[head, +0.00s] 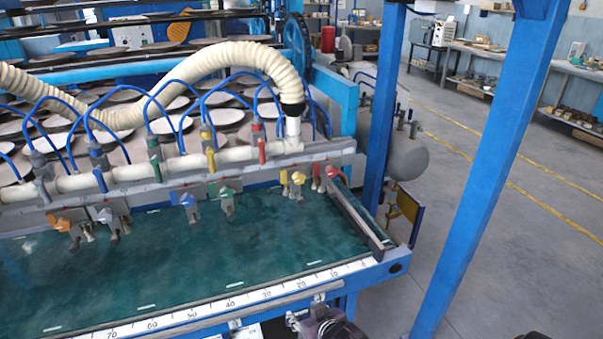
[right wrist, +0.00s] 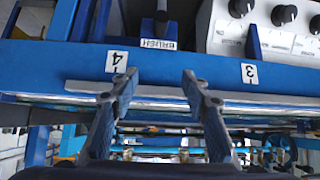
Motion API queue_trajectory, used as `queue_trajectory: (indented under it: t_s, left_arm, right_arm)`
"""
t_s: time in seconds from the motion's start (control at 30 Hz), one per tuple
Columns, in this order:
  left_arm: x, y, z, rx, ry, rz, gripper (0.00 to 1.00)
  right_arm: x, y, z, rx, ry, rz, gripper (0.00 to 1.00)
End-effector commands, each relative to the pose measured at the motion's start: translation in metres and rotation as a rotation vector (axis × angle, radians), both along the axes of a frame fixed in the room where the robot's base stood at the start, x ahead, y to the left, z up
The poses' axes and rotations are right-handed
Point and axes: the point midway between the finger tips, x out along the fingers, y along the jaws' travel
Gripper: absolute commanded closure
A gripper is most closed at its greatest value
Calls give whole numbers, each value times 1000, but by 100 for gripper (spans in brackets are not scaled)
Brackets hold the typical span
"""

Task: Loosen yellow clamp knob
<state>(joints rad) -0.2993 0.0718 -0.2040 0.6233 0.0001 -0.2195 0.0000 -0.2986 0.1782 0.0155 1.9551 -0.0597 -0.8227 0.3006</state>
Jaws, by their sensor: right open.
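A yellow clamp knob (head: 298,178) sits on the rail across the green table in the head view, right of centre. Another yellow piece (head: 284,182) is close on its left. My right gripper (head: 312,317) is low in the head view, below the table's front edge and well apart from the knob. In the right wrist view my right gripper (right wrist: 157,82) is open, with nothing between its fingers, facing a blue panel. The knob cannot be made out in that view. My left gripper is not in view.
The green table (head: 170,270) has a ruler (head: 195,313) along its front edge. Red (head: 332,172), green (head: 227,192) and orange (head: 61,225) knobs share the rail. A blue post (head: 490,160) stands on the right.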

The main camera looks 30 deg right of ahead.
Motion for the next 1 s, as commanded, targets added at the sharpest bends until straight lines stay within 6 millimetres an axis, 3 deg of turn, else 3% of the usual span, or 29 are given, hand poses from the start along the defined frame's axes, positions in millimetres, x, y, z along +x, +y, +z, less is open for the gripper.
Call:
queue_trajectory:
  t_s: [0.03, 0.2, 0.4, 0.57, 1.0]
  left_arm:
    - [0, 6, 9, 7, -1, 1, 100]
    - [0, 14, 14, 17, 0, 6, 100]
    - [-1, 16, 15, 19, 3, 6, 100]
    - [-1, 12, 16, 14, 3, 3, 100]
    - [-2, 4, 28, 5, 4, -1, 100]
  right_arm:
    - [19, -12, 47, 2, -87, -27, 57]
    - [79, -57, 154, 42, -399, -116, 57]
    - [117, -94, 233, 93, -668, -154, 57]
    - [127, -105, 256, 111, -746, -157, 57]
    - [180, -118, 258, 111, -748, -157, 57]
